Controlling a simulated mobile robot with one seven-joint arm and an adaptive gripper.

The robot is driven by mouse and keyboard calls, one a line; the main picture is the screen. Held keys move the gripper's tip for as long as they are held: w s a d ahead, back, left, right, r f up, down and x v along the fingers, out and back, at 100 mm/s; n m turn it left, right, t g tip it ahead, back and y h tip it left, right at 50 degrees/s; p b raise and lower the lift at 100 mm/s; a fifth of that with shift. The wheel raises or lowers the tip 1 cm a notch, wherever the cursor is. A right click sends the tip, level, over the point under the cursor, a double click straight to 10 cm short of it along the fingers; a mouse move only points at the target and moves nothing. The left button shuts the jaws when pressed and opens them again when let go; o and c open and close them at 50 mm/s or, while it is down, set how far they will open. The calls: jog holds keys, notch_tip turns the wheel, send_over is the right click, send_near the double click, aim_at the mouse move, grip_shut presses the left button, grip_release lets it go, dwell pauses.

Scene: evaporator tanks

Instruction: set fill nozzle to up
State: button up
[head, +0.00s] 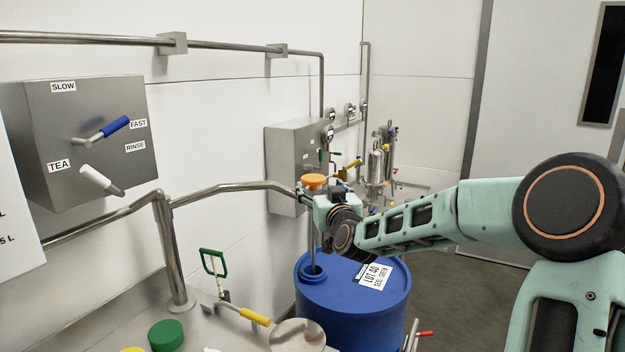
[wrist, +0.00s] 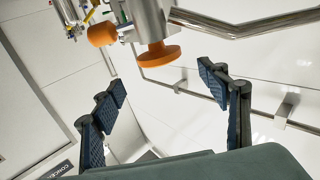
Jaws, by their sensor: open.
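The fill nozzle hangs from the end of a steel pipe (head: 235,187), over a blue drum (head: 335,315). A thin vertical tube (head: 312,248) enters the drum's top opening. An orange round knob (head: 314,180) shows at the pipe's end, just above my gripper. In the wrist view, an orange mushroom-shaped knob (wrist: 158,54) on a steel body lies just beyond my gripper (wrist: 163,84), between the spread fingers. A second orange piece (wrist: 101,34) is to its left. My gripper is open and empty, with no visible contact. My wrist partly hides the nozzle in the head view.
A grey panel (head: 60,130) with blue and white levers is on the left wall. A green handle (head: 213,262) and yellow-handled lever (head: 254,316) stand at the lower left bench. A grey cabinet (head: 284,160) is behind the nozzle.

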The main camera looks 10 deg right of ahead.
aim_at(313, 177)
jog(key=w, duration=0.9)
jog(key=shift+a+f, duration=0.1)
jog(key=shift+a, duration=0.25)
jog(key=c, duration=1.7)
